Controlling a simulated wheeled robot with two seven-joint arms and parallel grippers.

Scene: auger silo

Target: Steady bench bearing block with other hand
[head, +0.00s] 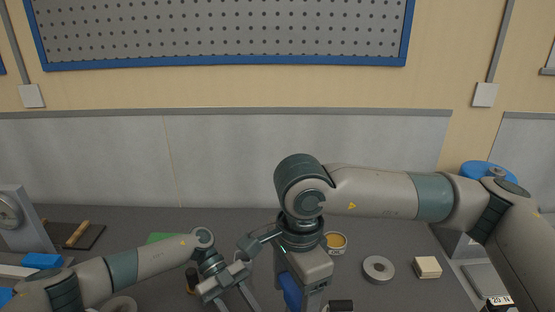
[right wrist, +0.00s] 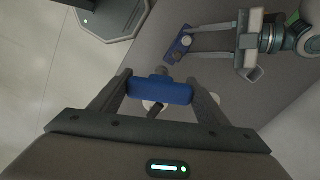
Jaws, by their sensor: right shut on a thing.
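My right gripper (right wrist: 160,95) is shut on a blue block-shaped part (right wrist: 160,90), held between its two fingers. A grey knob shows above that part, and a pale round thing and a dark stub show below it. In the head view a blue patch (head: 290,290) shows beside my right gripper, whose fingertips are hidden there. A second blue block (right wrist: 178,46) with a round grey boss lies over the grey bench, perhaps the bearing block. My left gripper (right wrist: 190,44) has its fingers spread apart at this block; whether they touch it is unclear. In the head view it points down (head: 236,299).
A grey tape-like ring (head: 378,269), a cream block (head: 427,267) and a tin with yellow contents (head: 335,242) stand on the bench at right. A green mat (head: 165,238) lies behind my left arm. A dark tray (head: 77,236) is at far left.

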